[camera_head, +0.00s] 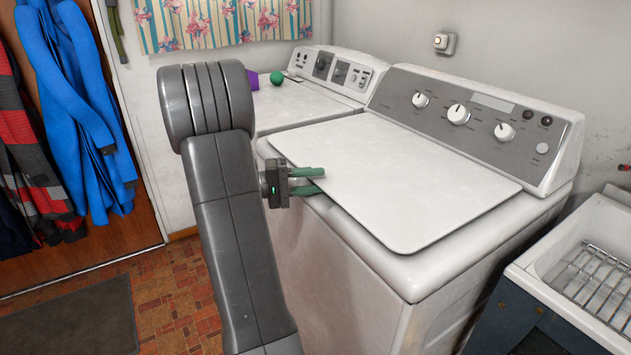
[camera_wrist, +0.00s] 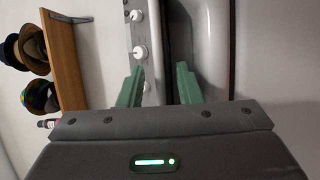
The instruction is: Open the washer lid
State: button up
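The washer (camera_head: 470,262) is the nearer white machine in the head view. Its broad white lid (camera_head: 400,175) lies down over the top. My gripper (camera_head: 312,180) is at the lid's front-left edge, near the far corner. Its two green fingers are spread apart, one above the other in the head view. They also show apart in the wrist view (camera_wrist: 160,85). The upper finger overlaps the lid's edge in the picture. I cannot tell whether either finger touches the lid or whether the edge lies between them.
The washer's control panel (camera_head: 480,115) rises behind the lid. A second white machine (camera_head: 300,105) stands beyond, with a purple thing (camera_head: 252,80) and a green ball (camera_head: 277,78) on top. A utility tub (camera_head: 585,255) stands at right. Hanging clothes (camera_head: 65,90) are at left.

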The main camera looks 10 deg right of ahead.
jog(key=shift+d, duration=0.5)
grip_shut()
